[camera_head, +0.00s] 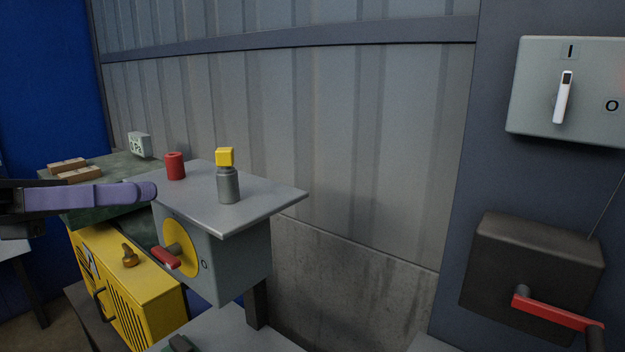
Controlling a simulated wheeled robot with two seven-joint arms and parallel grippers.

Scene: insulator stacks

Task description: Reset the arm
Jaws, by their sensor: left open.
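My left gripper (146,191) reaches in from the left edge with purple fingers, seen side-on. It is open and holds nothing that I can see. Its tips end in front of the left edge of a grey box top (255,197). On that top stand a grey metal cylinder (229,186) with a yellow cube (225,157) on it, and a red cylinder (175,166) further back. The gripper is apart from all of these in the picture. My right gripper is out of view.
The box front has a red handle on a yellow disc (181,247). A yellow cabinet (140,285) stands below left. A switch box (570,95) and a dark box with red lever (530,265) are at right.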

